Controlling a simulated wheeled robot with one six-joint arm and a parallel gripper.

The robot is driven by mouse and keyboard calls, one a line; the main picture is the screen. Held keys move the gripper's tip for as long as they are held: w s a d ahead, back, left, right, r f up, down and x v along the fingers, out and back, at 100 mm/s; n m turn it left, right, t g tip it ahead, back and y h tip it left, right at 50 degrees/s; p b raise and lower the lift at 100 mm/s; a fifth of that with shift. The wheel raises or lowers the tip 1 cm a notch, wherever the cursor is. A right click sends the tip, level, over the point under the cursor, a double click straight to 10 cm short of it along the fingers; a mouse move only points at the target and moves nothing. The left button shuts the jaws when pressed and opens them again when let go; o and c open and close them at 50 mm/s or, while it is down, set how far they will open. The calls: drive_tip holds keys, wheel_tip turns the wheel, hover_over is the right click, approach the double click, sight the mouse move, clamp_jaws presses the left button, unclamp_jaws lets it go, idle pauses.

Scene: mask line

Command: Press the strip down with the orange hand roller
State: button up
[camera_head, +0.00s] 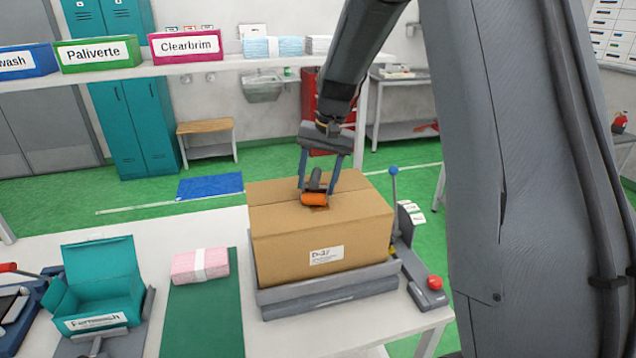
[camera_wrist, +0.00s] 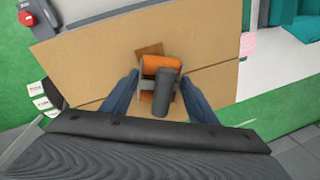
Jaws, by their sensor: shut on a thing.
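The orange hand roller (camera_head: 314,199) is held in my gripper (camera_head: 317,190), just over the top of the cardboard box (camera_head: 350,230). In the wrist view the roller (camera_wrist: 162,65) has an orange drum and a dark grey handle, between the two blue fingers of my gripper (camera_wrist: 152,92). A short brown strip (camera_wrist: 150,49) shows on the box top (camera_wrist: 90,60) beside the drum, along the seam line; most of it is hidden by the roller. I cannot tell whether the drum touches the strip. The box is closed, with a white label on its front.
The box rests in a grey cradle (camera_head: 330,296) with a blue-knobbed lever (camera_head: 393,171) and a red button (camera_head: 435,283) at its right. A pink bundle (camera_head: 200,266) on a green mat (camera_head: 205,320) and an open teal carton (camera_head: 100,285) stand left. A shelf (camera_head: 210,64) with labelled bins runs behind.

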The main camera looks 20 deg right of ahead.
sight(315, 170)
drive_tip(key=shift+w, duration=0.7)
drive_tip(key=shift+w, duration=0.1)
drive_tip(key=shift+w, duration=0.85)
drive_tip(key=shift+w, duration=1)
drive_tip(key=shift+s, duration=1.1)
drive_tip(key=shift+p, duration=0.3)
drive_tip(key=shift+s, duration=0.55)
drive_tip(key=shift+p, duration=0.3)
